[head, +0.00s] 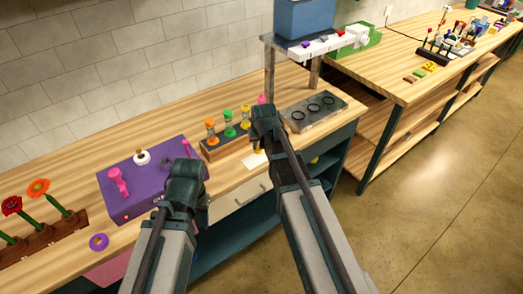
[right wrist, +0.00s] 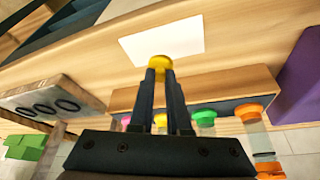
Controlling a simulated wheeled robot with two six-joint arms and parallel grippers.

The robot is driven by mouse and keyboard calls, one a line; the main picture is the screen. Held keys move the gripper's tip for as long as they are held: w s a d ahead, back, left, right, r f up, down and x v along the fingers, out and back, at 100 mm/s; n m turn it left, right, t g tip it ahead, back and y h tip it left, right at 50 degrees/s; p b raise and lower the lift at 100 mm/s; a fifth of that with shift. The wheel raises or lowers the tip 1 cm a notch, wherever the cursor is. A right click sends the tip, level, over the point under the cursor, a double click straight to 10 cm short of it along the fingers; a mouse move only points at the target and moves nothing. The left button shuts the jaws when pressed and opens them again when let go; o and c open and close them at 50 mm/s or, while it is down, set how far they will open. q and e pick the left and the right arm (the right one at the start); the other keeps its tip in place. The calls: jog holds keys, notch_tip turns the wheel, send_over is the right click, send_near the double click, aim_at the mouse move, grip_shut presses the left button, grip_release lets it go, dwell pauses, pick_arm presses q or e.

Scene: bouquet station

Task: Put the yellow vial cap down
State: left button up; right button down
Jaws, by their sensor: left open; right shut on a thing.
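The yellow vial cap (right wrist: 160,63) is pinched between the fingertips of my right gripper (right wrist: 160,76) in the right wrist view. It is in front of a white card (right wrist: 162,38) on the bench; I cannot tell whether it touches the surface. In the head view my right gripper (head: 264,128) points down beside the wooden vial rack (head: 222,153), by the white card (head: 253,161), and mostly hides the cap. The rack holds vials with orange (head: 210,123), green (head: 228,115), yellow and pink tops. My left gripper (head: 187,185) is open over the purple box's front edge.
The purple box (head: 130,198) stands left of the rack. A grey tray with three dark rings (head: 300,122) lies right of it. Flowers in a wooden holder (head: 45,238) and a purple ring (head: 98,241) are at the left. A raised shelf (head: 300,50) stands behind.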

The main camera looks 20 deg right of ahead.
aim_at(258, 151)
jog(key=shift+s+a+f, duration=0.1)
jog(key=shift+f, duration=0.05)
notch_tip(258, 151, down, 3)
jog(key=b, duration=0.3)
jog(key=shift+f+b, duration=0.2)
jog(key=shift+b, duration=0.2)
jog(key=shift+r, duration=0.1)
jog(key=c, duration=1.3)
grip_release()
jog(key=o, duration=0.4)
